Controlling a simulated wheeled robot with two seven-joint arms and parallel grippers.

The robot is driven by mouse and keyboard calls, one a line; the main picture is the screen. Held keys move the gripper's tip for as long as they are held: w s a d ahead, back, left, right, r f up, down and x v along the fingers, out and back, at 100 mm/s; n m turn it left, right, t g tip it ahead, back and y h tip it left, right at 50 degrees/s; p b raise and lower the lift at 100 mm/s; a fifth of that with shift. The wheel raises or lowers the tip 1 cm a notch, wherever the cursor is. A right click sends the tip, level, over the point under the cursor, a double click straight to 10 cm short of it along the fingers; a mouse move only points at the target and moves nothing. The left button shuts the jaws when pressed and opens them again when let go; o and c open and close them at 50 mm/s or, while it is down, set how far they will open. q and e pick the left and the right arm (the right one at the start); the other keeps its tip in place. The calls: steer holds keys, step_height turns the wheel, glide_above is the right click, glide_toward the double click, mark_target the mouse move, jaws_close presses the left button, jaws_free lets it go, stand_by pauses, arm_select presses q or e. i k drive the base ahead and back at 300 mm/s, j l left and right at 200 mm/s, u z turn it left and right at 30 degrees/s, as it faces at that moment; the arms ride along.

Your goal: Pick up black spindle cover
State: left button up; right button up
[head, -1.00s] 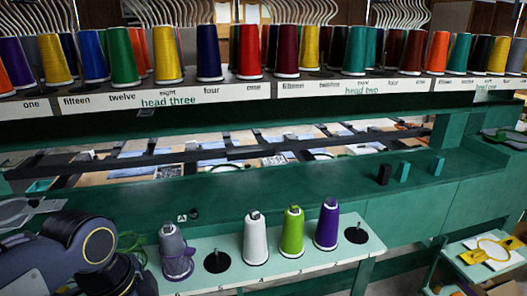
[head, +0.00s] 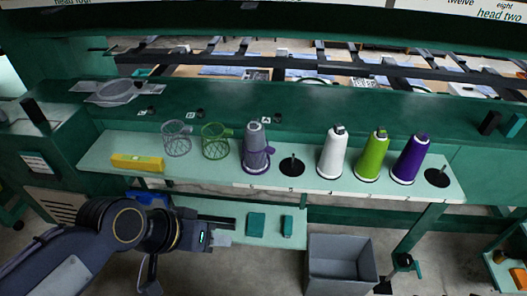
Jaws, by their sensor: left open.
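I cannot tell for sure which item is the black spindle cover. Candidates are a black block (head: 490,122) on the green ledge at the right, beside a teal block (head: 515,125), and a black block (head: 35,113) at the far left. Small dark pieces stand by the ledge labels, one near label A (head: 278,118) and one near label B (head: 200,113). My left gripper (head: 222,231) is open at lower left, in front of the pale shelf and apart from these pieces. My right gripper is out of view.
The pale shelf (head: 110,147) holds a yellow box (head: 137,162), wire baskets (head: 215,141), a grey cone (head: 256,145) in a purple basket, white (head: 333,155), green (head: 372,157) and purple (head: 410,160) cones, and black discs (head: 292,167). A grey bin (head: 340,262) stands below.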

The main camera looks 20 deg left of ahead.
mark_target(29, 104)
steer(key=u, duration=2.25)
steer(key=i+j+z, duration=0.05)
